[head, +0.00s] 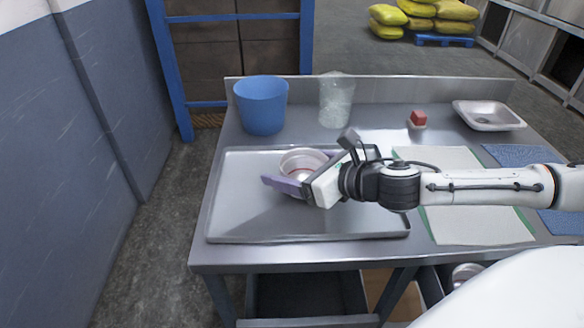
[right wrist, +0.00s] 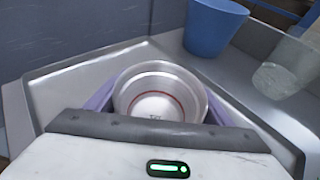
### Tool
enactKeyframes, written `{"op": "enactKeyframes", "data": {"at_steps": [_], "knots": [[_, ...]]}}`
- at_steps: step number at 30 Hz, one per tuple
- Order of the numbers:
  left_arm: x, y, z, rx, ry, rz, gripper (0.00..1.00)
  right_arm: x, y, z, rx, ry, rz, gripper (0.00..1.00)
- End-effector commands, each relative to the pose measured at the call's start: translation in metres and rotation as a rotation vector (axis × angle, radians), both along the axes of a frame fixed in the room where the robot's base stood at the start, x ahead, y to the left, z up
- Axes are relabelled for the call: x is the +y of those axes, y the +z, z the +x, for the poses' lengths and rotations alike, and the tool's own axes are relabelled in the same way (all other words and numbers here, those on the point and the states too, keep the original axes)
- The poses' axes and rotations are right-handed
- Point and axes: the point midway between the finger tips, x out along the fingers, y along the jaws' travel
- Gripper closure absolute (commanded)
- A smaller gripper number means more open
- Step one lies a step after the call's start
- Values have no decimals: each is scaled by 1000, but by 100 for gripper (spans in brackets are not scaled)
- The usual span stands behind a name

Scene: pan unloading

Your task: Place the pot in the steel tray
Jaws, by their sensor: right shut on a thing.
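The pot (head: 302,161) is a small round steel vessel with a reddish ring inside. It is over the left-middle part of the steel tray (head: 240,222), a wide shallow tray on the table. My right gripper (head: 285,184) reaches in from the right with its purple fingers at the pot. In the right wrist view the pot (right wrist: 160,92) sits upright between the two fingers, which are shut on its sides. Whether the pot's base touches the tray floor is hidden. My left gripper is in neither view.
A blue bucket (head: 261,105) and a clear container (head: 336,100) stand behind the tray. A pale green-edged mat (head: 470,220) and a blue mat (head: 515,155) lie right of the tray.

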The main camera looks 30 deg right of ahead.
Motion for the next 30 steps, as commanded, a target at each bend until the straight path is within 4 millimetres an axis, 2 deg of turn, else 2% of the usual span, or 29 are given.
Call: {"op": "enactKeyframes", "data": {"at_steps": [5, 6, 9, 20, 30], "knots": [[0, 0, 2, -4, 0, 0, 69, 0, -3, 0, 0, 0, 0, 49], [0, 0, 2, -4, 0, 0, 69, 0, -3, 0, 0, 0, 0, 22], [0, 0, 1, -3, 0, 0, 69, 0, -3, 0, 0, 0, 0, 6], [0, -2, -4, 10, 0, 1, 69, 0, 2, 0, -1, 0, -1, 6], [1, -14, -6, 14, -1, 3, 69, -9, 12, -33, 2, 0, -12, 6]]}}
